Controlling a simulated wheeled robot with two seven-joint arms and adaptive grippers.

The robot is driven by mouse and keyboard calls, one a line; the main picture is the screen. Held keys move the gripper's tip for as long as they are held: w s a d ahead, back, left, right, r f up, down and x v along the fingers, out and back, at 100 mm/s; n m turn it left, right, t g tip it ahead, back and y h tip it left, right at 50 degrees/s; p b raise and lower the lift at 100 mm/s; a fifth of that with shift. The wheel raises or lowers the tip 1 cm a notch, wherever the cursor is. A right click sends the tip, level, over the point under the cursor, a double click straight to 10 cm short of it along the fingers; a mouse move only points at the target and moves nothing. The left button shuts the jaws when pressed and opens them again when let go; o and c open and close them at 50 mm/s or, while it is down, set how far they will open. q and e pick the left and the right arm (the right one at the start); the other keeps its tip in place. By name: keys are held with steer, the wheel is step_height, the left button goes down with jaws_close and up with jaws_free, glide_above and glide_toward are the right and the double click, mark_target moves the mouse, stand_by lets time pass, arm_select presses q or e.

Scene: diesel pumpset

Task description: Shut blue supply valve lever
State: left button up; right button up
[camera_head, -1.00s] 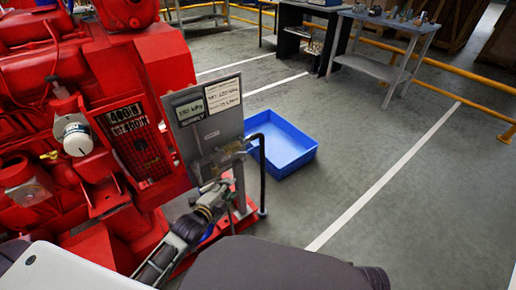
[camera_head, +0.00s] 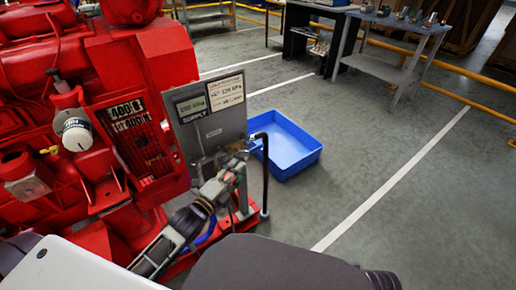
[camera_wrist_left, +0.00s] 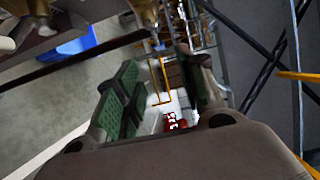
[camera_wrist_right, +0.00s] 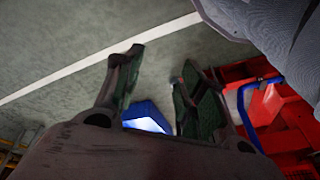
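The supply panel (camera_head: 213,118) is a grey plate with labels beside the red engine. My left gripper (camera_head: 232,172) is in front of its lower part, close to the pipework. In the left wrist view its two green-padded fingers (camera_wrist_left: 165,85) are apart, with nothing seen between them. A brass fitting (camera_wrist_left: 146,12) is beyond the fingertips, with a small blue part (camera_wrist_left: 158,45) below it. This may be the blue lever; its angle cannot be told. In the head view the lever is hidden or too small to make out. My right gripper (camera_wrist_right: 160,80) is open and empty, pointing at the floor.
The red engine (camera_head: 110,80) fills the left side. A black upright pipe (camera_head: 265,175) stands just right of my left gripper. A blue bin (camera_head: 290,165) sits on the floor behind it. A workbench (camera_head: 395,35) is farther back. The right floor is clear.

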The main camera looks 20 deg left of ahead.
arm_select(q)
steer(key=shift+w, duration=0.1)
steer(key=b, duration=0.1)
glide_toward(256, 150)
steer(key=shift+w, duration=1.25)
steer(key=shift+d+b+x, duration=0.15)
steer(key=shift+b+x, duration=0.15)
steer(key=shift+x, duration=0.8)
steer(key=shift+d+b+x, duration=0.2)
steer(key=shift+b+x, duration=0.1)
steer(key=shift+x, duration=0.8)
steer(key=shift+b+x, duration=0.3)
steer(key=shift+x, duration=1.7)
arm_select(e)
steer(key=shift+w+a+r+t+y, duration=0.15)
steer(key=shift+a+r+t+y, duration=0.15)
steer(key=shift+a+t, duration=0.3)
arm_select(q)
steer(key=shift+r, duration=0.1)
steer(key=shift+c, duration=0.5)
jaws_close()
